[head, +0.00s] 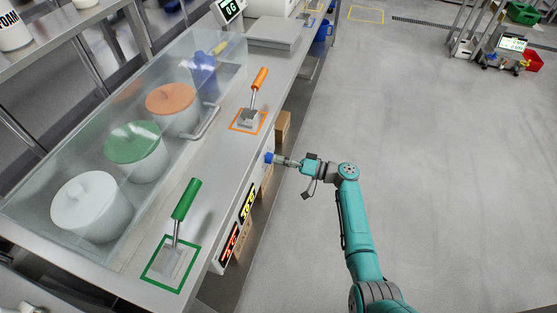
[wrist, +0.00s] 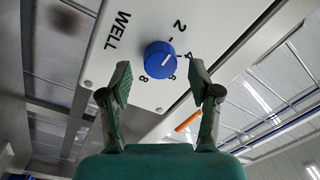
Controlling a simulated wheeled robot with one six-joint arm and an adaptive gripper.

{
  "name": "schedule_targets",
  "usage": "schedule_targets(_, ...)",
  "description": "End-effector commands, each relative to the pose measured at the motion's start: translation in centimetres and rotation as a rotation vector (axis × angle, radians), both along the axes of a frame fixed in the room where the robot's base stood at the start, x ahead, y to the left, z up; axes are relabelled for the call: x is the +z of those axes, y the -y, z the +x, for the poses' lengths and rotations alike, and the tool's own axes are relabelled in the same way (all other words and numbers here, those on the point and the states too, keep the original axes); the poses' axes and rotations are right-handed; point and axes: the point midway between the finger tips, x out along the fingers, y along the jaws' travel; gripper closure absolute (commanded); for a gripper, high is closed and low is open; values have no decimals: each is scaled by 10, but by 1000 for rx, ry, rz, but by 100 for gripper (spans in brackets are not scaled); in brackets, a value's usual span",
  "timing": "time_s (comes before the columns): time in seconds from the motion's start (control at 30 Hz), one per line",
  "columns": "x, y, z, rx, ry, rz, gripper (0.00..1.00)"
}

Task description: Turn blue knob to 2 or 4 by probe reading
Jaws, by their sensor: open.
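My gripper (wrist: 160,78) is open, with a finger on each side of the knob in the picture and a gap to both. I cannot tell whether the tips reach past its face. In the head view the knob (head: 268,157) is on the counter's front, just ahead of my gripper (head: 279,160). A red display (head: 230,243) and a yellow display (head: 248,203) are lit; their readings are unclear. No probe is identifiable.
A glass-covered well on the counter (head: 205,170) holds white, green and orange-lidded pots. A green-handled scraper (head: 185,200) and an orange-handled one (head: 259,80) lie in outlined squares. Cardboard boxes (head: 282,128) stand below the counter.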

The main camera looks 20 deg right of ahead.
Motion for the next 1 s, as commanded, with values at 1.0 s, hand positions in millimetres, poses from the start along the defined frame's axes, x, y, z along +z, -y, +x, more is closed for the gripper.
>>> schedule_targets(1.0, -6, 94, -65, -1, -1, 0, 38)
